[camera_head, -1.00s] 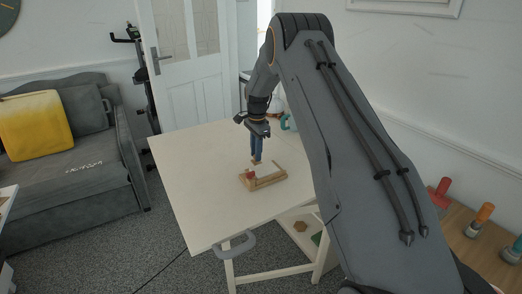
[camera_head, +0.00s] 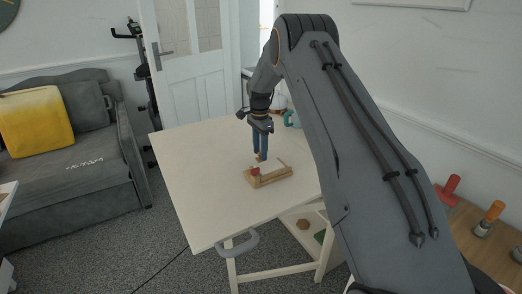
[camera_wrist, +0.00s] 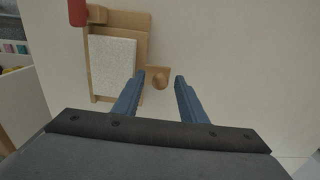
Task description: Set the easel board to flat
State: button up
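The small wooden easel (camera_head: 272,182) sits on the white table, with a red part (camera_head: 254,171) at its left end. In the wrist view, its white board (camera_wrist: 112,68) lies in the wooden frame (camera_wrist: 131,20), and a round wooden knob (camera_wrist: 159,77) sticks out at the frame's right side. My gripper (camera_head: 260,157) points down over the easel. In the wrist view, my gripper (camera_wrist: 160,80) is open, with one blue finger on each side of the knob. I cannot tell whether either finger touches it. The board's exact tilt is hard to tell.
The white table (camera_head: 205,190) is mostly clear left of the easel. A teal mug (camera_head: 291,119) stands at the back right. A grey handle (camera_head: 238,244) is at the front edge. A wooden bench (camera_head: 480,250) with several coloured handles is at the right.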

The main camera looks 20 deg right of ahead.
jog(key=shift+r, duration=0.15)
jog(key=shift+r+b, duration=0.8)
jog(key=shift+r, duration=3)
